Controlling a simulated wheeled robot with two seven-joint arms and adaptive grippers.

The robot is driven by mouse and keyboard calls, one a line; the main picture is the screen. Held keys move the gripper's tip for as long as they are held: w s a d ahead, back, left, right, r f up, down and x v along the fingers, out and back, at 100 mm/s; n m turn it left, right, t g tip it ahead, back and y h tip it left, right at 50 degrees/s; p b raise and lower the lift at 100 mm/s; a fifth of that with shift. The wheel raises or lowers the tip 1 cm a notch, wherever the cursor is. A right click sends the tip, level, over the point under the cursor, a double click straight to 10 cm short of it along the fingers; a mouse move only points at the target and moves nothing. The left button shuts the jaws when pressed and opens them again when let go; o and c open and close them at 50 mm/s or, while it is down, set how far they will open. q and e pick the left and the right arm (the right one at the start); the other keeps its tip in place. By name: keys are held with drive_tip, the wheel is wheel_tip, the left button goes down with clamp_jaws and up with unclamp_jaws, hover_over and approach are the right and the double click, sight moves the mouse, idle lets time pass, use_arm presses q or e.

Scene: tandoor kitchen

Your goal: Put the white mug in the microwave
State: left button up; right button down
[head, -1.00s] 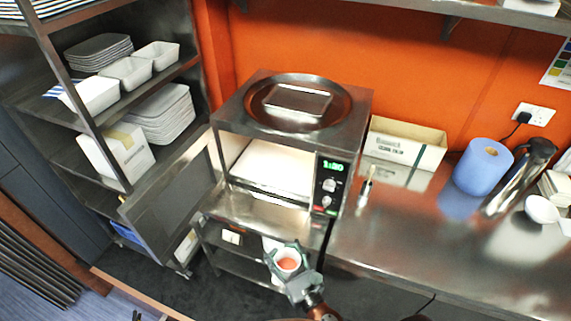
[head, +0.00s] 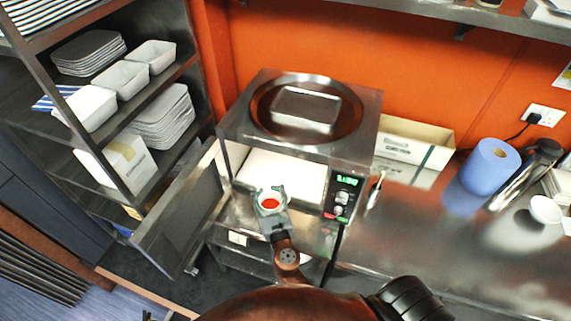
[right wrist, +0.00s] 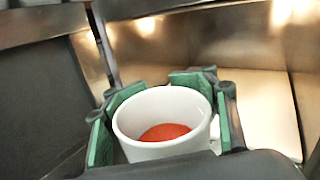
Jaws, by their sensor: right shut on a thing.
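The white mug (head: 270,203) has red contents and is upright in my right gripper (head: 271,200), which is shut around it. In the right wrist view the mug (right wrist: 165,125) sits between the green finger pads of the gripper (right wrist: 165,112), its handle at the right. The microwave (head: 340,152) stands on the steel counter with its door (head: 180,215) swung open to the left. The mug is at the front of the lit opening, over its lower edge; I cannot tell whether it is inside. The pale cavity floor (head: 290,178) looks empty. My left gripper is not in view.
A steel tray with a metal box (head: 305,108) lies on top of the microwave. A cardboard box (head: 415,142), a blue roll (head: 488,165) and a white bowl (head: 545,209) stand on the counter to the right. A shelf with white containers (head: 120,76) is at the left.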

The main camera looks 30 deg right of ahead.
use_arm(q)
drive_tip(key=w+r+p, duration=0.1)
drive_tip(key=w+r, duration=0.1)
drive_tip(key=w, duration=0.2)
use_arm(e)
drive_tip(key=w+d, duration=1.4)
drive_tip(key=d, duration=0.1)
drive_tip(key=shift+h, duration=0.3)
wheel_tip(320, 180, down, 6)
drive_tip(key=b, duration=0.5)
drive_tip(key=shift+f+b, duration=0.25)
drive_tip(key=shift+b, duration=0.05)
drive_tip(key=shift+w+d+f, duration=0.1)
drive_tip(key=shift+w+d, duration=0.05)
drive_tip(key=shift+d, duration=0.05)
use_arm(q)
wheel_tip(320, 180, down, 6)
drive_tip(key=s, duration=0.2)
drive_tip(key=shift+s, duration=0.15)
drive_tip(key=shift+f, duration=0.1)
